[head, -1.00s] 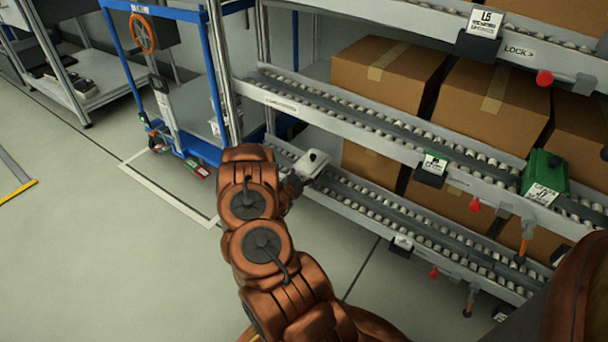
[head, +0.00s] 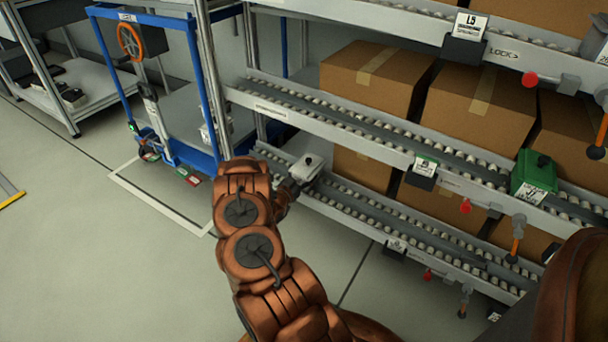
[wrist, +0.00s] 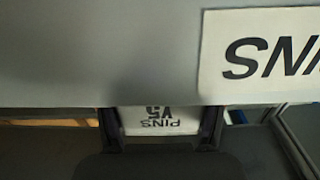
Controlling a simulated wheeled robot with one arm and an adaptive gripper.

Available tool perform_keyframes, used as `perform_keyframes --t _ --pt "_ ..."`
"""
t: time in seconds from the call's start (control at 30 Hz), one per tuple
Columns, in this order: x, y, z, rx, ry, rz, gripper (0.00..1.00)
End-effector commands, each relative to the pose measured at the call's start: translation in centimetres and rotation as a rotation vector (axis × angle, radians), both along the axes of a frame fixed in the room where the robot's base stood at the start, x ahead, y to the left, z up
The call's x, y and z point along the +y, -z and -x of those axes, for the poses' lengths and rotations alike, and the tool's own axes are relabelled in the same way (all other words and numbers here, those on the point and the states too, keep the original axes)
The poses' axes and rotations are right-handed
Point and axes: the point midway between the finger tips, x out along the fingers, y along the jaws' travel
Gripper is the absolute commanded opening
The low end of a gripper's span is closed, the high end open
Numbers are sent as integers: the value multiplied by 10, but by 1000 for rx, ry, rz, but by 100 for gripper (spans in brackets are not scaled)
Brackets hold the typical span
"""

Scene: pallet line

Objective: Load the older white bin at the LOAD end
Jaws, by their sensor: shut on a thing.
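A small white bin (head: 306,168) with a dark knob on top is at the left end of the lower roller lane (head: 345,200) in the head view. My gripper (head: 288,187) is shut on it from the left, its fingers mostly hidden by my arm. I cannot tell whether the bin rests on the rollers. In the wrist view a white label reading PINS V5, upside down (wrist: 158,121), shows between the fingers. A large grey surface with a partly seen label (wrist: 262,55) fills the top of that view; I cannot tell what it belongs to.
A green box (head: 535,176) sits on the middle lane at right. Cardboard cartons (head: 372,80) fill the rack behind. A blue-framed cart (head: 200,75) stands left of the rack inside a white floor outline. Open floor (head: 90,270) lies at the left.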

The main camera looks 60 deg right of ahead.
Motion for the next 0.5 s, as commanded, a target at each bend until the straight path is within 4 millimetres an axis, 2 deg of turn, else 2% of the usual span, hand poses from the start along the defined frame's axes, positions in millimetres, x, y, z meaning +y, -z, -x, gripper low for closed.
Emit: perform_keyframes --t 0.5 --pt "0 2 -1 -1 0 3 0"
